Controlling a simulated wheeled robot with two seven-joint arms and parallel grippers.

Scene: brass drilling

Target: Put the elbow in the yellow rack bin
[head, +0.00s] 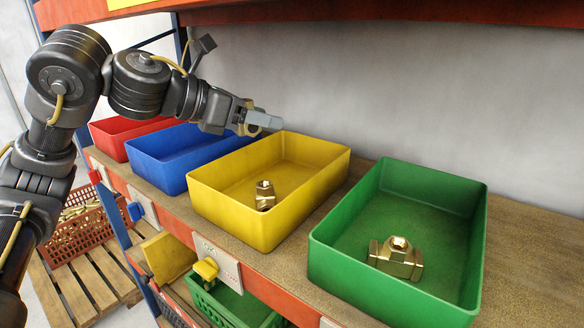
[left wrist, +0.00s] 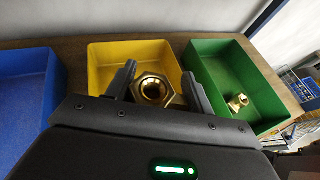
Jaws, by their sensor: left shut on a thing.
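My left gripper (head: 264,120) is above the back left part of the yellow rack bin (head: 222,212), higher than its rim. It is shut on the brass elbow, whose hex end with a round opening shows between the fingers in the left wrist view (left wrist: 152,88). In the head view the elbow is mostly hidden by the gripper. Another brass fitting (head: 264,196) lies on the floor of the yellow bin. The yellow bin also shows behind the fingers in the left wrist view (left wrist: 108,56). My right gripper is not in view.
A green bin (head: 352,278) with a brass tee-shaped fitting (head: 397,258) stands to the right. A blue bin (head: 158,168) and a red bin (head: 108,144) stand to the left on the same shelf. A crate of brass parts (head: 76,232) sits low at the left.

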